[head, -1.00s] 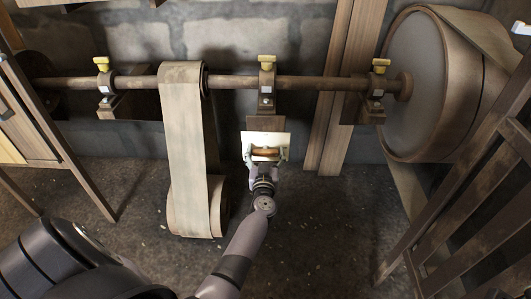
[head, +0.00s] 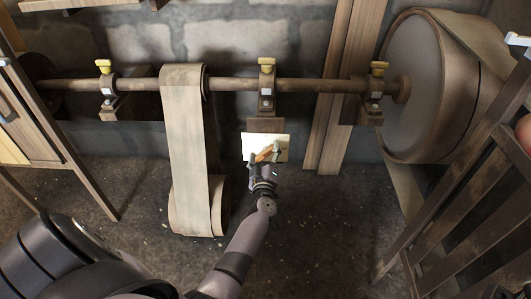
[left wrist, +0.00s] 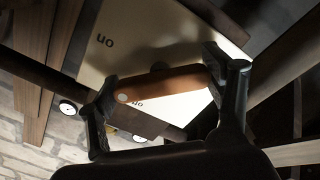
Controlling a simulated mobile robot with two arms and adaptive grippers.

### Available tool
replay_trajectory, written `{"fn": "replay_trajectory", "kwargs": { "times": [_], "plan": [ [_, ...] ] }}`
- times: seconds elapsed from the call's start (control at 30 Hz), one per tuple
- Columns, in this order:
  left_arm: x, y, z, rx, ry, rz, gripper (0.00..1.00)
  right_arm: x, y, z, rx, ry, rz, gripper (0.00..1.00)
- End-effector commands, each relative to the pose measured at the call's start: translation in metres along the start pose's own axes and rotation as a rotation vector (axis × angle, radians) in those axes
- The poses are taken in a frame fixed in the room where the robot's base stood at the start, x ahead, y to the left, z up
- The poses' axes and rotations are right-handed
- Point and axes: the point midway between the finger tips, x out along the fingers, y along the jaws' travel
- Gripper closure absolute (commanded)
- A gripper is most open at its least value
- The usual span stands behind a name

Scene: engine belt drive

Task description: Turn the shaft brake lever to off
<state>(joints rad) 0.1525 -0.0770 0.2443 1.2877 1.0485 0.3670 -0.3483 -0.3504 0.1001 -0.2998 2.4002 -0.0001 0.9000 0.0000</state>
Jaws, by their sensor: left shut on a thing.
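The shaft brake lever (head: 267,153) is a short brown handle on a pale plate (head: 282,143) under the middle shaft bearing. It stands tilted, its right end higher in the head view. My left gripper (head: 265,157) is shut on it, with one finger at each end of the handle. The plate (left wrist: 150,35) there carries upside-down "on" lettering; part of the plate is hidden by the lever and fingers. My right gripper is not in view.
A rusty shaft (head: 320,85) runs across above, with yellow-topped bearings (head: 266,85). A wide belt (head: 187,140) hangs left of my arm. A large drum (head: 415,85) stands at right, with wooden railings (head: 465,200) in front.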

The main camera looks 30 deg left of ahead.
Motion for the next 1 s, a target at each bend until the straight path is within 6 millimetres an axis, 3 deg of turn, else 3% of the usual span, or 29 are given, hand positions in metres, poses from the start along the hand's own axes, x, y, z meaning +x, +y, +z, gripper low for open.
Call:
{"fn": "replay_trajectory", "kwargs": {
  "times": [0.6,1.0],
  "plan": [
    [0.0001,-0.0016,0.0003,-0.558,0.001,-0.001,0.54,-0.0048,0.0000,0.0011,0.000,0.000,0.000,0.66],
    [0.0001,-0.0014,0.0002,-0.762,0.001,-0.002,0.54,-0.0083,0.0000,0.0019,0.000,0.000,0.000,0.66]
  ]
}}
